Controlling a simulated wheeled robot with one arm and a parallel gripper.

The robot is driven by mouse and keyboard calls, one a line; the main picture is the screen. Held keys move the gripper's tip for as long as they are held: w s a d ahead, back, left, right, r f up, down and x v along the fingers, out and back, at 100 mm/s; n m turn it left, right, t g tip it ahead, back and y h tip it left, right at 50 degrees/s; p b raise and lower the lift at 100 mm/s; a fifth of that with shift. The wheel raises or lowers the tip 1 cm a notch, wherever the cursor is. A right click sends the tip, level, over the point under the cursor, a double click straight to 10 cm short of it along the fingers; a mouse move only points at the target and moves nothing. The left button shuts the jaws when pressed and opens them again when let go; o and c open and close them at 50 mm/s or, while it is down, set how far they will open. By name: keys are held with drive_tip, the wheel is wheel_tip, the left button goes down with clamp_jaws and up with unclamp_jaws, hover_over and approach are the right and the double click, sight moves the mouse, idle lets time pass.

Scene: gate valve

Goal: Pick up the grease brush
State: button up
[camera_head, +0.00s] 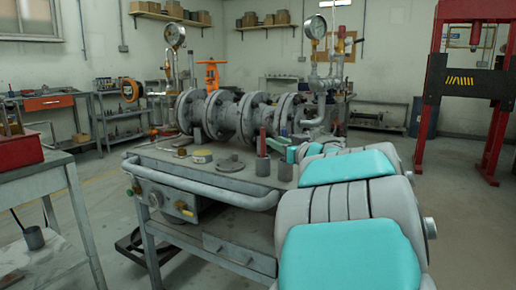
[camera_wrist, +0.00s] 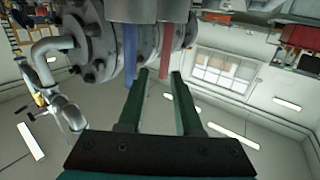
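Two grey cups stand on the bench top, the left cup (camera_head: 262,166) holding a red handle (camera_head: 262,142) upright. The right cup (camera_head: 285,171) is beside it. In the wrist view, which is upside down, a blue handle (camera_wrist: 130,48) and a red handle (camera_wrist: 165,45) stick out of the two cups. I cannot tell which handle belongs to the grease brush; any bristles are hidden in the cups.
The flanged gate valve (camera_head: 240,115) with its orange handwheel (camera_head: 211,72) lies behind the cups. A rail (camera_head: 205,187) runs along the bench's front edge. My arm covers the bench's right side.

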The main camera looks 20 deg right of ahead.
sight(264, 137)
drive_tip(key=shift+w+a, duration=0.25)
drive_tip(key=shift+w, duration=1)
drive_tip(key=shift+w+a, duration=0.2)
drive_tip(key=shift+w, duration=1)
drive_tip(key=shift+w+a, duration=0.25)
drive_tip(key=shift+w, duration=1)
drive_tip(key=shift+c, duration=0.2)
clamp_jaws()
